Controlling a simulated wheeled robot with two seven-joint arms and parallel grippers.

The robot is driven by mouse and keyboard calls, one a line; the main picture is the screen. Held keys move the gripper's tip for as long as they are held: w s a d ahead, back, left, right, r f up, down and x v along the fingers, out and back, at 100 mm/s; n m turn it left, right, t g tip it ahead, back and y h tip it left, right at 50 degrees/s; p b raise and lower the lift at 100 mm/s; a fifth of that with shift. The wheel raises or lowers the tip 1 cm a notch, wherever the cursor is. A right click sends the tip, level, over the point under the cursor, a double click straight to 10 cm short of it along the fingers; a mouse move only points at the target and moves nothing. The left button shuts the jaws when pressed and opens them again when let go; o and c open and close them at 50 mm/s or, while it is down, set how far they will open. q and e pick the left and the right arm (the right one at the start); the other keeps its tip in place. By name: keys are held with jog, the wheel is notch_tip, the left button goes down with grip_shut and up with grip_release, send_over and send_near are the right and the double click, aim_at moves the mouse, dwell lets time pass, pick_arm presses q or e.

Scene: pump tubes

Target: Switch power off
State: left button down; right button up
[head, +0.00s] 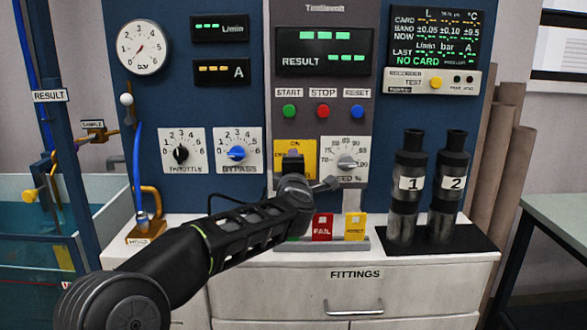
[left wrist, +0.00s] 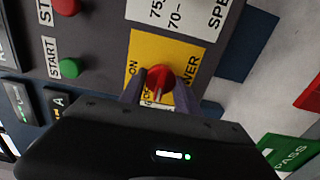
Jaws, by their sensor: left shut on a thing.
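The red power knob (left wrist: 161,77) sits on a yellow plate (left wrist: 146,45) marked ON and partly readable as POWER in the left wrist view. My left gripper (left wrist: 158,92) is shut on the knob, with one finger on each side of it. In the head view the gripper (head: 292,165) covers the knob and the lower part of the yellow plate (head: 308,151). The OFF mark is hidden or unclear. My right gripper is not in view.
The speed dial (head: 347,161) is just right of the yellow plate. The START, STOP and RESET buttons (head: 323,110) are above. FAIL (head: 322,226) and other colored tags stand on a ledge below my arm. Two dark tubes (head: 409,185) stand at the right. Displays (head: 323,41) are lit.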

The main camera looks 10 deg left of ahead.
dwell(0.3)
pick_arm(q)
jog(key=c, duration=0.9)
grip_release()
jog(key=shift+s, duration=0.1)
jog(key=v, duration=0.7)
jog(key=shift+s+b, duration=0.3)
jog(key=shift+b, duration=0.15)
jog(key=shift+d, duration=0.1)
